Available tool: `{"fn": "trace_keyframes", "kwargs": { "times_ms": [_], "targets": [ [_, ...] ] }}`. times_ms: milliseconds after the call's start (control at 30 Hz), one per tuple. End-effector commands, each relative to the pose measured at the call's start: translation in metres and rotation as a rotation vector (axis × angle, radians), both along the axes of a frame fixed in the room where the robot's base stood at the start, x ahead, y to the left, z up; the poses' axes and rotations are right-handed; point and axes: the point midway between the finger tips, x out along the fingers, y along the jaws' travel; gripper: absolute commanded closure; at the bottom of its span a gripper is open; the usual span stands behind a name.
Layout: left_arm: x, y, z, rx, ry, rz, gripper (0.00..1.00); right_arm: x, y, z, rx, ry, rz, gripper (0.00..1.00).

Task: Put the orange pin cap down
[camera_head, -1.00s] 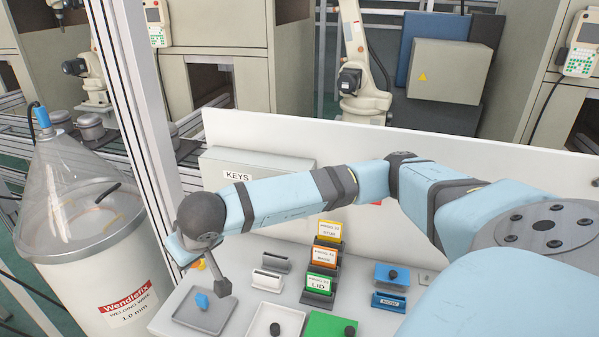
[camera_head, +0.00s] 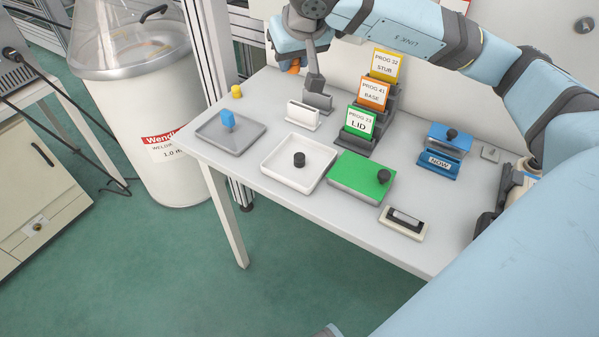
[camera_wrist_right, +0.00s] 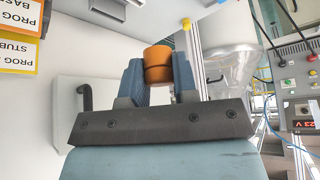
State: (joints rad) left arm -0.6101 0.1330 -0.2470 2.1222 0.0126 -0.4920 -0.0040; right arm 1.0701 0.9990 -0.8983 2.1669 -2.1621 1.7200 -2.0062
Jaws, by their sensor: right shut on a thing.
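The orange pin cap (camera_wrist_right: 158,62) is pinched between the two blue-grey fingers of my right gripper (camera_wrist_right: 158,80) in the right wrist view. In the head view, my right gripper (camera_head: 292,62) is at the top, over the back left part of the table. Only a small piece of the orange cap (camera_head: 293,69) shows beneath it there. I cannot tell whether the cap touches the table. A yellow cap (camera_head: 236,91) stands at the table's back left. My left gripper is not in view.
A grey tray (camera_head: 245,139) with a blue part, a white tray (camera_head: 274,171) with a black knob and a green block (camera_head: 350,178) stand in front. A white card holder (camera_head: 303,116) and program card stands (camera_head: 356,134) are near the gripper. A white drum (camera_head: 165,120) stands left.

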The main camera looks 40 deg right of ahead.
Motion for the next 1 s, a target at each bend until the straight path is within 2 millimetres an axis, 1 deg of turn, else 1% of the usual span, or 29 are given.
{"fn": "trace_keyframes", "kwargs": {
  "times_ms": [33, 100, 167, 267, 300, 500, 600, 700, 933, 1000],
  "targets": [
    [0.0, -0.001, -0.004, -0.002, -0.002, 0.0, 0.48, 0.0, -0.001, -0.004, 0.0, -0.001, -0.002, 0.95],
    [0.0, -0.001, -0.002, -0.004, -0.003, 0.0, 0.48, -0.001, -0.002, -0.009, 0.001, 0.002, -0.004, 0.95],
    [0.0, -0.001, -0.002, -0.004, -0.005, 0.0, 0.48, -0.001, -0.003, -0.018, -0.001, 0.004, -0.005, 0.95],
    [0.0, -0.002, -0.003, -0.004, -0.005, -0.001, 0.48, -0.002, -0.003, -0.043, -0.001, 0.007, -0.005, 0.95],
    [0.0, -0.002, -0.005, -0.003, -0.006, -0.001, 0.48, -0.002, -0.002, -0.054, -0.001, 0.007, -0.005, 0.95],
    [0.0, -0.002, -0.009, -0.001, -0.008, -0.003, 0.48, -0.002, -0.002, -0.108, 0.0, 0.007, -0.003, 0.95],
    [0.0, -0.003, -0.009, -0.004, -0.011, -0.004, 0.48, -0.001, -0.002, -0.131, 0.0, 0.005, -0.004, 0.95],
    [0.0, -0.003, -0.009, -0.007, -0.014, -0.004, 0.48, -0.001, -0.002, -0.148, 0.0, 0.003, -0.004, 0.95],
    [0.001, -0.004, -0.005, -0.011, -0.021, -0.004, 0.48, -0.001, -0.002, -0.164, 0.0, 0.001, -0.004, 0.95],
    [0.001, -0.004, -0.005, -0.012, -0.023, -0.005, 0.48, -0.001, -0.002, -0.173, 0.0, 0.003, -0.004, 0.95]
  ]
}}
